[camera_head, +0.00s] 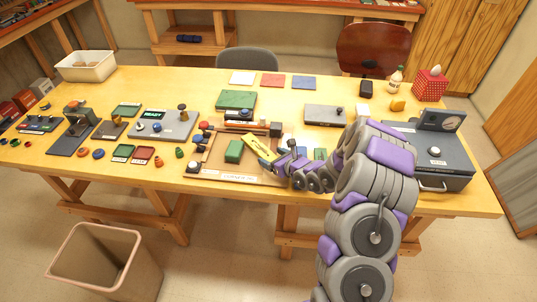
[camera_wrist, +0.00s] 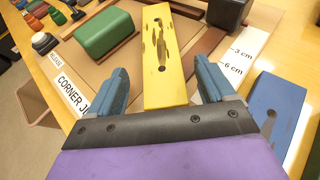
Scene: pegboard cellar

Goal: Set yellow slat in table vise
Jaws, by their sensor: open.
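The yellow slat (camera_head: 262,147) lies over the wooden corner jig board (camera_head: 217,164) at the middle front of the table. In the wrist view the slat (camera_wrist: 178,88) has dark marks and a hole, and its near end appears between my two blue fingers. My gripper (camera_wrist: 163,82) is open, with a gap on each side of the slat. In the head view my gripper (camera_head: 266,162) is at the slat's right end. A dark grey device on a base plate (camera_head: 72,133) stands at the left; I cannot tell whether it is the table vise.
A green block (camera_wrist: 104,33) lies left of the slat, and it also shows in the head view (camera_head: 234,151). A blue slat (camera_wrist: 273,108) is close on the right. A grey machine (camera_head: 437,155) fills the right end of the table.

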